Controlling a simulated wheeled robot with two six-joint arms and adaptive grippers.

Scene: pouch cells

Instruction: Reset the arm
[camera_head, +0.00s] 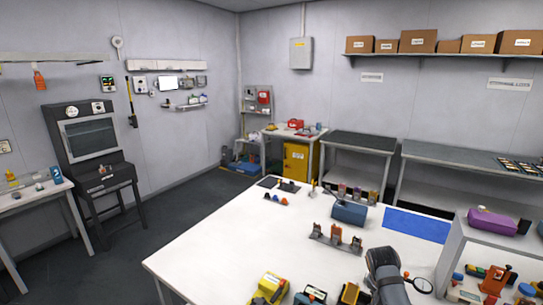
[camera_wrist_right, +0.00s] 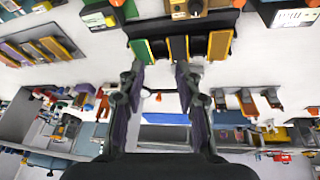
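My right gripper (camera_wrist_right: 160,78) shows in the right wrist view with its two dark fingers apart. Nothing is between the fingertips, and bare white surface shows in the gap. In the head view a dark grey arm link, which looks like mine, rises from the bottom edge over the near part of the white table (camera_head: 230,245). The gripper's fingers cannot be made out there. My left gripper is in neither view.
A blue case (camera_head: 349,213), a blue mat (camera_head: 417,224) and a rack with orange-grey pieces (camera_head: 336,238) are on the table. A shelf unit with a purple case (camera_head: 492,221) stands at right. Yellow-black devices (camera_head: 268,289) line the front. The table's left part is clear.

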